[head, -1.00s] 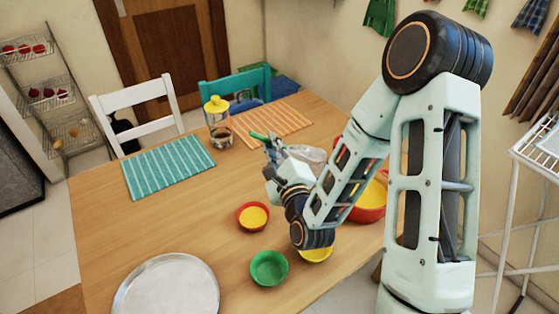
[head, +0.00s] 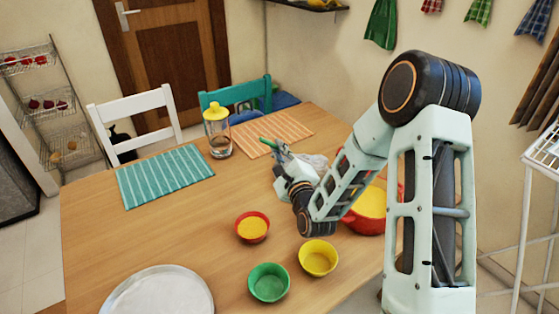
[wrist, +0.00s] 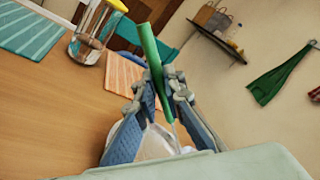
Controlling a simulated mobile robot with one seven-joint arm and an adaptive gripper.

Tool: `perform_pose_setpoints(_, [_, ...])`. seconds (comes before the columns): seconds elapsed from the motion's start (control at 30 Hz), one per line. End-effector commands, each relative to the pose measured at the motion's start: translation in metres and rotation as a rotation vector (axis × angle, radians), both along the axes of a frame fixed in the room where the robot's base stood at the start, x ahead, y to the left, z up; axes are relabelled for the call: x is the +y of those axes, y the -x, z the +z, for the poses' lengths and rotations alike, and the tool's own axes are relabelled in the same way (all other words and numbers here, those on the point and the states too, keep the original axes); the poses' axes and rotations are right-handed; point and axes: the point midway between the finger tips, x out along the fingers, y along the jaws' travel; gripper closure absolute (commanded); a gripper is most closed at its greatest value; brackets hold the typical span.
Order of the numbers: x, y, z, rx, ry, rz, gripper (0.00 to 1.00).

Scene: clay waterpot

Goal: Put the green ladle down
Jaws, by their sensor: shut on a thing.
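My gripper (wrist: 158,88) is shut on the green ladle (wrist: 152,58). The ladle's green handle sticks up past the fingertips, tilted, in the wrist view. In the head view, the ladle (head: 268,141) shows as a short green piece at the tip of my gripper (head: 280,152). The gripper is over the far right part of the wooden table (head: 170,232), near the orange striped mat (head: 290,123). The gap between ladle and table cannot be judged, and the ladle's lower end is not clear.
A red pot (head: 353,222) with yellow contents is partly behind my arm. Red (head: 240,237), yellow (head: 318,272) and green (head: 268,297) bowls stand nearby. A yellow-lidded jar (head: 218,148) stands behind. A whitish, see-through thing (head: 315,160) is beside the gripper. The table's middle left is clear.

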Motion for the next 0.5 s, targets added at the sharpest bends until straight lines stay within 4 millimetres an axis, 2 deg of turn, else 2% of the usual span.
perform_pose_setpoints(0.23, [-0.002, -0.012, -0.017, 0.0, 0.001, 0.0, 1.0])
perform_pose_setpoints(0.4, [-0.002, -0.011, -0.041, 0.0, 0.001, 0.001, 1.0])
perform_pose_setpoints(0.5, [-0.002, -0.011, -0.044, -0.002, 0.001, 0.0, 1.0])
